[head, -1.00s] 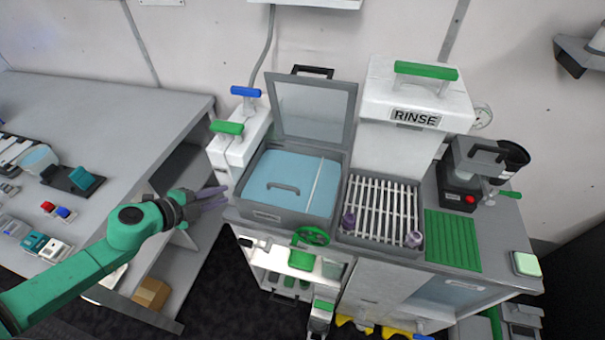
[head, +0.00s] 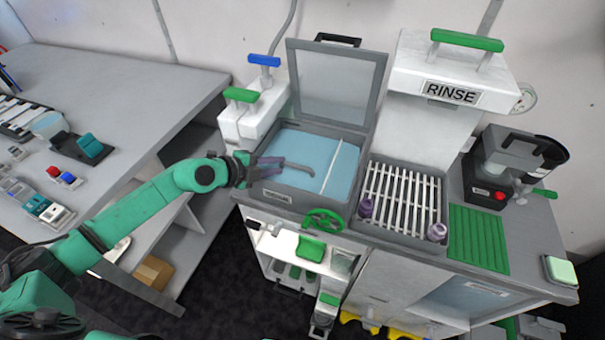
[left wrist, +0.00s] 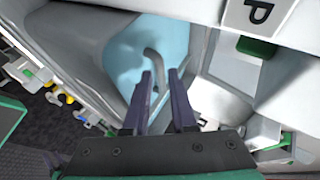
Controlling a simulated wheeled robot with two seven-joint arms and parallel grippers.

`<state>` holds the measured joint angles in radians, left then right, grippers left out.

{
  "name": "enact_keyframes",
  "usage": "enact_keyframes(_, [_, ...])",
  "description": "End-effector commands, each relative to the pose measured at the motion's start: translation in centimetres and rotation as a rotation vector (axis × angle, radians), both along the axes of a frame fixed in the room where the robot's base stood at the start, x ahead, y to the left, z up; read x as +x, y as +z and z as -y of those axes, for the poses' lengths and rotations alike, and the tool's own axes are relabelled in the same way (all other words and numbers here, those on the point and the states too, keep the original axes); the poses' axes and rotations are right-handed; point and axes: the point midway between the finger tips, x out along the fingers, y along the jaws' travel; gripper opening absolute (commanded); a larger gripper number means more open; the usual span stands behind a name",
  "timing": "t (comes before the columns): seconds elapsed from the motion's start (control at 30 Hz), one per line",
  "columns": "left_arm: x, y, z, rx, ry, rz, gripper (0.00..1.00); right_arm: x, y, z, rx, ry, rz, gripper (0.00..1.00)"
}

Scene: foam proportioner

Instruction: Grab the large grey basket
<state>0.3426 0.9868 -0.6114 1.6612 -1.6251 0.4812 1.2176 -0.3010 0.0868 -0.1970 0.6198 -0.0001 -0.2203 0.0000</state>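A grey curved handle (head: 303,169) stands out of the blue liquid in a square grey basin (head: 277,195) with its lid up. It looks like part of the large grey basket, whose body I cannot make out. My left gripper (head: 271,164) is over the basin's left side, just left of the handle. In the left wrist view, my left gripper (left wrist: 160,84) has its two purple fingers apart. The handle (left wrist: 154,62) shows ahead of and partly between the fingertips there; I cannot tell whether they touch it. My right gripper is not in view.
The raised lid (head: 336,85) stands behind the basin. Dispensers with a green (head: 241,95) and a blue handle (head: 264,60) stand at its back left. A slatted rack (head: 400,205) under the RINSE unit (head: 450,75) is to the right. A green valve wheel (head: 324,221) is in front.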

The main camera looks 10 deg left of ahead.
Motion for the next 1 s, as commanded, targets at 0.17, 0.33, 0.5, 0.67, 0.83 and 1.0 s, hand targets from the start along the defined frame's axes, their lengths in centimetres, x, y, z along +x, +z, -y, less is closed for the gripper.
enact_keyframes(0.17, [1.7,-1.7,1.3,-0.001,0.000,0.001,0.25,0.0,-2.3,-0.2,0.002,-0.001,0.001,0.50])
enact_keyframes(0.33, [1.7,-1.5,1.4,0.001,0.000,-0.001,0.25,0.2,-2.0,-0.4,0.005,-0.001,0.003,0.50])
enact_keyframes(0.5, [1.7,-1.5,1.3,0.001,0.000,-0.001,0.00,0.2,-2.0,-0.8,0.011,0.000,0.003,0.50])
enact_keyframes(0.67, [1.7,-1.5,1.3,0.000,0.000,0.000,0.00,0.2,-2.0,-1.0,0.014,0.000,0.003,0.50])
enact_keyframes(0.83, [1.7,-1.5,1.3,0.000,0.000,0.000,0.00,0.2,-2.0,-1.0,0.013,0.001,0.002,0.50])
enact_keyframes(1.0, [1.7,-1.5,1.3,0.000,0.000,0.000,0.00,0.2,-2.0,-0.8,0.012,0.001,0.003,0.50])
